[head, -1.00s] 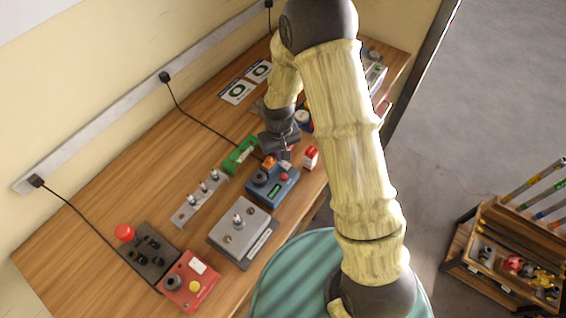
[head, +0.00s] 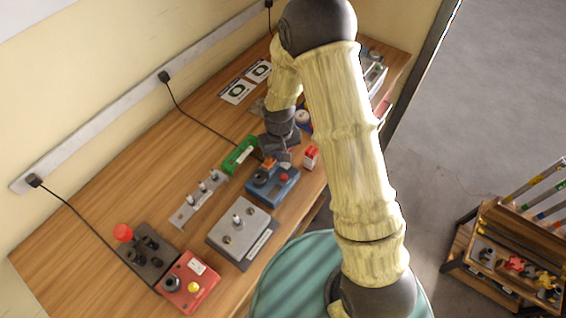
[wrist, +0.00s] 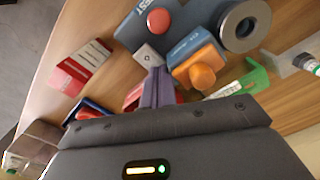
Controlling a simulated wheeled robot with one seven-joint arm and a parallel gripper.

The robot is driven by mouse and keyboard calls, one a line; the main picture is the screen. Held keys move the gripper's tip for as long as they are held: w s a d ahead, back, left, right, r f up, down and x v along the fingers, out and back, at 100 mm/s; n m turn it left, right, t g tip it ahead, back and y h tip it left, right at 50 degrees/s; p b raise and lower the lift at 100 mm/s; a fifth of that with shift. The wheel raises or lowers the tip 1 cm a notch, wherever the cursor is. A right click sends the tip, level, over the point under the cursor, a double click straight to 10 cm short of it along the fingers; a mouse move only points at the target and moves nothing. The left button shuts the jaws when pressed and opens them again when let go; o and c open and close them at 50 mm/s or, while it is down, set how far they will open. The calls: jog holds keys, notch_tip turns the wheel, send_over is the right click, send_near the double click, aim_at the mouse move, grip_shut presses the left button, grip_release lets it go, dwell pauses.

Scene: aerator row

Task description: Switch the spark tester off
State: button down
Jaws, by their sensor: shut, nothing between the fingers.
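The blue box (head: 273,187), which I take for the spark tester, sits on the bench with a dark round socket, a red button (head: 284,177) and an orange part (head: 268,163) on it. In the wrist view its blue body (wrist: 185,22) shows the lettering "TEST", the red button (wrist: 160,20), a grey ring (wrist: 240,25) and an orange knob (wrist: 202,76) beside a blue block. My gripper (head: 284,158) is shut and empty at the box's far end. In the wrist view its fingers (wrist: 157,85) point beside the orange knob; I cannot tell whether they touch anything.
A red and white carton (head: 311,156) stands right of the box, and a green holder (head: 240,156) left of it. A grey plate unit (head: 240,231), a red box with a yellow button (head: 188,283) and a dark joystick box (head: 148,255) stand nearer.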

jog(key=shift+r+p, duration=2.65)
jog(key=shift+r, duration=0.8)
jog(key=s+d+r+m+t+b, duration=0.2)
jog(key=s+d+r+m, duration=0.2)
jog(key=s+d+r, duration=0.8)
notch_tip(320, 180, up, 3)
jog(key=shift+s+d+f+t, duration=0.2)
jog(key=shift+s+d+t, duration=0.1)
jog(key=shift+d, duration=0.5)
